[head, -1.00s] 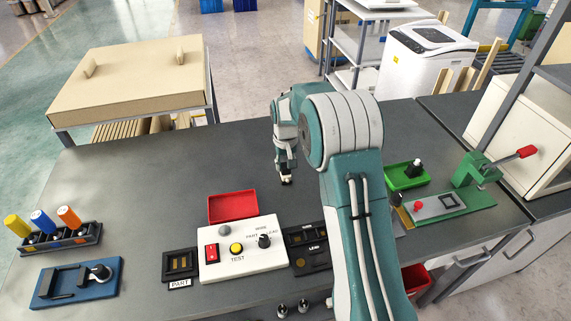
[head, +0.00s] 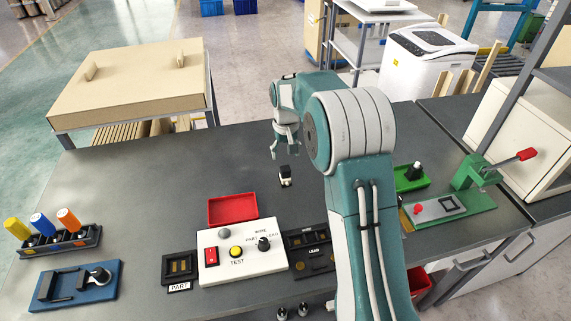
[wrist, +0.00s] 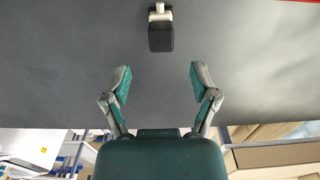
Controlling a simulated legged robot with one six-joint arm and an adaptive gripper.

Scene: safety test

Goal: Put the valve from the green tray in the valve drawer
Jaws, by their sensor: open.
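My gripper (head: 283,152) is open and empty above the middle of the bench, a little beyond a small black-and-white part (head: 285,177). The wrist view shows spread fingers (wrist: 160,78) with that part (wrist: 161,32) lying ahead of them, apart from both. The part rests on the bare bench; I cannot tell if it is a valve. The green tray (head: 412,187) is right of my arm and holds a dark object with a pale top (head: 415,170), perhaps the valve. No drawer label is readable; a pale drawer or door front (head: 487,258) shows under the bench at right.
A red tray (head: 233,210) and a white test box (head: 240,250) stand at the front middle. A green lever press (head: 475,180) and a cream cabinet (head: 530,125) are at right. A rack of coloured cylinders (head: 58,242) is at left. The bench's left-centre is clear.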

